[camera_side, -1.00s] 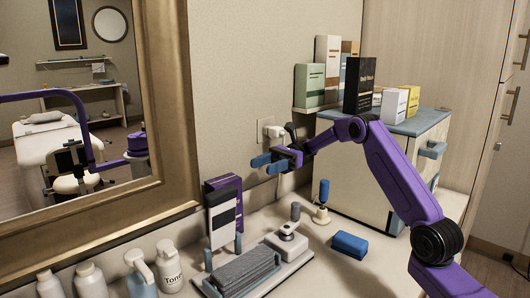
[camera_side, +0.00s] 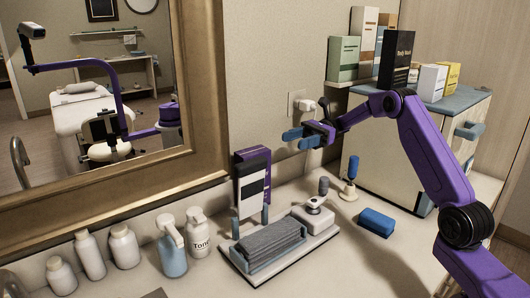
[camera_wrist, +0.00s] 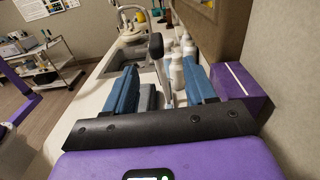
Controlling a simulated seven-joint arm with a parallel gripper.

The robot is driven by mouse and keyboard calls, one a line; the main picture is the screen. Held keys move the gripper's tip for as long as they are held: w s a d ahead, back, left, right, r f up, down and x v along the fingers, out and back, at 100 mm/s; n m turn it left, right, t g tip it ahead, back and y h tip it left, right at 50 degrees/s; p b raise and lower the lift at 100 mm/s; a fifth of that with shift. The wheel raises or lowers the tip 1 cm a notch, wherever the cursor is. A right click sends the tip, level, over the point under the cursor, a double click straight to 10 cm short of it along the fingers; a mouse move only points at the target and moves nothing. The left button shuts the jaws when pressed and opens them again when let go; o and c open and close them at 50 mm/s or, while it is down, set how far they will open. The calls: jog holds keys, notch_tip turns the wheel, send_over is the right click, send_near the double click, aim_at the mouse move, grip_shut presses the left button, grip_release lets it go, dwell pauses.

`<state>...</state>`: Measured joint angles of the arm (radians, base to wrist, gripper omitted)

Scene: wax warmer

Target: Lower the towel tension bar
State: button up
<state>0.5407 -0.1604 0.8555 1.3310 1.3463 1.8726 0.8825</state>
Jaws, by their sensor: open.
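A stack of grey folded towels (camera_side: 270,243) lies on a pale tray (camera_side: 238,268) on the counter. Blue uprights (camera_side: 237,229) stand at the tray's back edge. I cannot tell for sure which part is the tension bar. A lever with a dark rounded top (camera_wrist: 156,47) stands upright between my fingers in the wrist view, apparently beyond them; it may be the knobbed post (camera_side: 323,186) on the white block beside the towels. My gripper (camera_side: 292,140) is open and empty, raised above the tray's back right. Its blue fingers (camera_wrist: 160,88) frame the lever without visible contact.
A purple, black and white box (camera_side: 252,180) stands behind the towels. Bottles (camera_side: 172,250) line the left. The mirror frame (camera_side: 205,100) stands behind.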

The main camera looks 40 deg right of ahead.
notch_tip(320, 180, down, 2)
send_near(236, 172)
jog(key=shift+n, duration=0.3)
jog(key=a, duration=0.6)
grip_shut()
